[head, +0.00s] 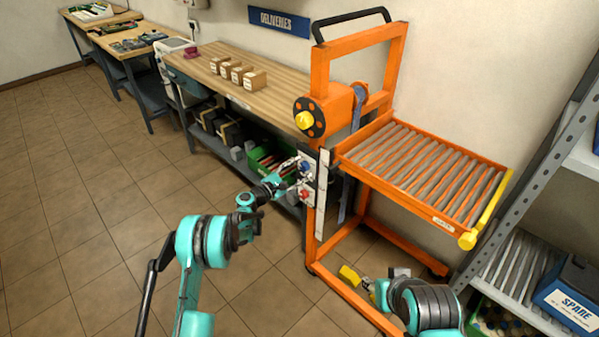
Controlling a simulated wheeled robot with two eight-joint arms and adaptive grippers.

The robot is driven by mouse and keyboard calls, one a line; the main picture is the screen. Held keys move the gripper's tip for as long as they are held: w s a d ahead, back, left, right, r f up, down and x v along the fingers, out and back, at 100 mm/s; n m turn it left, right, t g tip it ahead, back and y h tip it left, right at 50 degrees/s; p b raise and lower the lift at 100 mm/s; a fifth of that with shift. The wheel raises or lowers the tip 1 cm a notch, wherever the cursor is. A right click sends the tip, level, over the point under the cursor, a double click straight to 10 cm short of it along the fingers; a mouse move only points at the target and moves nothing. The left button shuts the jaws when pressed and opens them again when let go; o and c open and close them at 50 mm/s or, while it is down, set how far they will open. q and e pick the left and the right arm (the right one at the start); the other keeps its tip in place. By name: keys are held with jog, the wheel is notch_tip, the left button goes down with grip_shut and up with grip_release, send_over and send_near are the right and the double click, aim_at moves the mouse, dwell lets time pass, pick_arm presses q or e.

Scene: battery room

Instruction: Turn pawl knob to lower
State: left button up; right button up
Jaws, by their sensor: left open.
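An orange lift cart (320,215) stands right of centre. Which one is the pawl knob, and any marking, is too small to tell. My left gripper (291,170) is open, right beside the upper part of the plate, its fingers toward the knob; contact cannot be told. A winch drum with a yellow hub (305,120) sits higher on the post. My right arm shows at the lower right; its gripper's fingers are not clear.
The cart's roller deck (425,168) reaches right, with a yellow bar at its end. A workbench (262,101) with several small boxes stands behind. A metal shelf (540,165) bounds the right. Tiled floor (95,200) is free at left.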

pick_arm(q)
jog(key=c, duration=1.2)
jog(key=shift+o, duration=0.2)
jog(key=shift+m, duration=0.4)
jog(key=m, duration=0.3)
jog(key=shift+m, duration=0.4)
jog(key=m, duration=0.4)
jog(key=shift+m, duration=0.3)
jog(key=m, duration=0.4)
jog(key=shift+f, duration=0.1)
jog(key=m, duration=0.4)
jog(key=shift+m, duration=0.3)
jog(key=shift+f+m, duration=0.1)
jog(key=shift+m, duration=0.2)
